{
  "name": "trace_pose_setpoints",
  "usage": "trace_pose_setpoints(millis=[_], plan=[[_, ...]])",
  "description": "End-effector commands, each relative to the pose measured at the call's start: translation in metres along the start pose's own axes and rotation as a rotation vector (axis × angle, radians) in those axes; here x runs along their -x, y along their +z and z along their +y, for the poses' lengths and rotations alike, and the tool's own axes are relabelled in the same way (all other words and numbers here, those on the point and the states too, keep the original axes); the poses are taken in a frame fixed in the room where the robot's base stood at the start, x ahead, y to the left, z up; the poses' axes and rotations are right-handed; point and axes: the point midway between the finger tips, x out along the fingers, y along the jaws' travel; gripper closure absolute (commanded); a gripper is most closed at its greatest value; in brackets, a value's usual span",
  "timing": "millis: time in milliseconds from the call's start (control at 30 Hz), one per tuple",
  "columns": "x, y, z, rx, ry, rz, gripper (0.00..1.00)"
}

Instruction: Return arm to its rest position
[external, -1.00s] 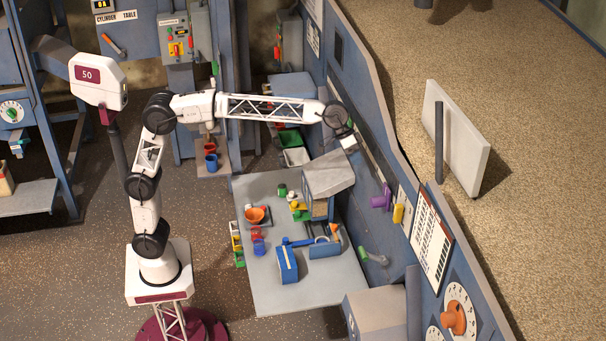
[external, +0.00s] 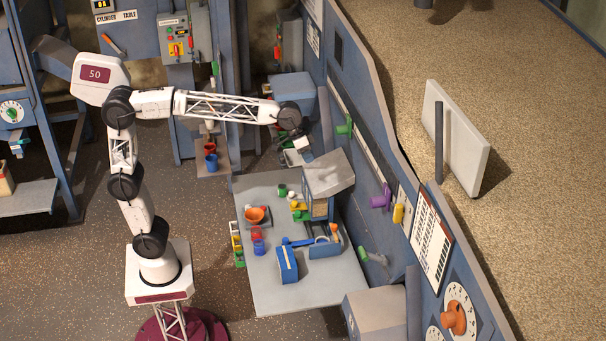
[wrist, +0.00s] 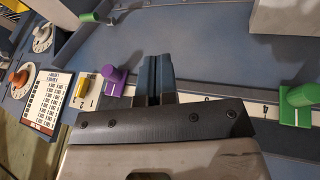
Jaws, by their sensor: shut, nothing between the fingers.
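My gripper (external: 304,155) hangs below the end of my raised arm, near the back edge of the work table (external: 275,299) and left of the blue wall panel (external: 335,100). In the wrist view my gripper (wrist: 158,75) has its two dark fingers together, with nothing between them. The fingers are in front of the panel's numbered strip, between a purple handle (wrist: 114,78) and a green handle (wrist: 296,105). In the external view the green handle (external: 344,127) and purple handle (external: 382,198) are apart from my gripper.
A grey hooded box (external: 328,172) stands near the gripper on the table. An orange bowl (external: 255,214), small coloured pieces and a blue box (external: 287,264) lie on the table. A yellow handle (external: 397,213) is beside the purple one. Open floor lies left of the table.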

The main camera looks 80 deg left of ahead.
Motion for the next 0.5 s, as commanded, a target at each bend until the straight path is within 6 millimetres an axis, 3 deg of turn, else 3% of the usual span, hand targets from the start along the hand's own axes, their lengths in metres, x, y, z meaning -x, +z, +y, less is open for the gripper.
trace_pose_setpoints(millis=[500], plan=[[0.008,0.169,-0.081,0.006,-0.120,-0.042,1.00]])
